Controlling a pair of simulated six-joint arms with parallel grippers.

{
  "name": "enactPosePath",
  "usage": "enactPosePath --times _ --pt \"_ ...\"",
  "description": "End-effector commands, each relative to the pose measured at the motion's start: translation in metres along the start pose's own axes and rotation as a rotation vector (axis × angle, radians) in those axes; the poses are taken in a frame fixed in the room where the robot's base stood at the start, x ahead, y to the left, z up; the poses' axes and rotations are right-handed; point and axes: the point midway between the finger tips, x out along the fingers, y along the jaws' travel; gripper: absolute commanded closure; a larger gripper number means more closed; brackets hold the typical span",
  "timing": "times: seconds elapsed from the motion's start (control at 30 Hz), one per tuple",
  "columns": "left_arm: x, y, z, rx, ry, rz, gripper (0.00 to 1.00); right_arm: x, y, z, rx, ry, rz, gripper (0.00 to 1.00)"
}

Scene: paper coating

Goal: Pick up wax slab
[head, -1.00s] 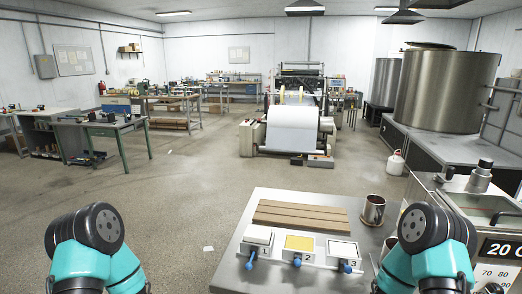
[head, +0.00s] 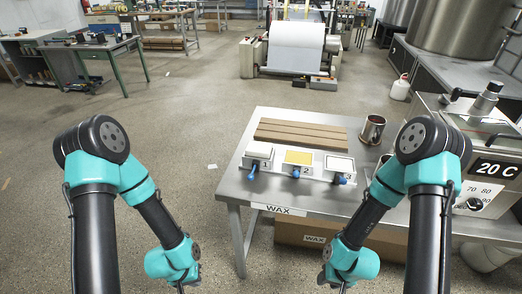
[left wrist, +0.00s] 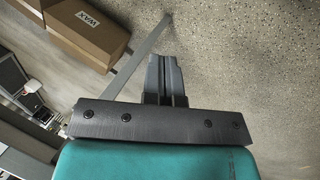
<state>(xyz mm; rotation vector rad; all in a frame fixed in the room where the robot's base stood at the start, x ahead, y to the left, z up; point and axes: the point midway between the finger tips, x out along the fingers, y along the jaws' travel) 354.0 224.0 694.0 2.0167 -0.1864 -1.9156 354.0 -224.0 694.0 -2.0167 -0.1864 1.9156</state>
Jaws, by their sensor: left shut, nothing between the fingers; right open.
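The steel table (head: 232,186) is marked WAX on its front edge. On it, a white numbered holder (head: 273,174) carries a white piece (head: 259,149) at 1, a yellow slab (head: 298,157) at 2 and a white-topped piece (head: 339,163) at 3. I cannot tell for sure which one is the wax slab. My left gripper (left wrist: 164,62) is shut and empty; it hangs low, left of the table, apart from it. My right gripper (head: 344,286) is open, low in front of the table and apart from the pieces. Its fingertips are barely visible.
Brown ribbed boards (head: 302,134) lie behind the holder, with a metal cup (head: 372,129) to their right. A cardboard box (head: 295,235) marked WAX is under the table. A machine reading 20 C (head: 495,168) stands at right. The floor to the left is open.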

Motion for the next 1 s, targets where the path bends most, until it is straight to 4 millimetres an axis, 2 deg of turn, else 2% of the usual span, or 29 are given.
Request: enactPosePath --times 0.23,1.0 --pt "0.0 0.0 -0.0001 0.0 0.0 0.0 1.0 0.0 0.0 0.0 0.0 0.0 0.0 0.57" --pt "0.0 0.0 0.0 0.0 0.0 0.0 0.26 0.0 0.0 0.0 0.0 0.0 0.0 0.57"
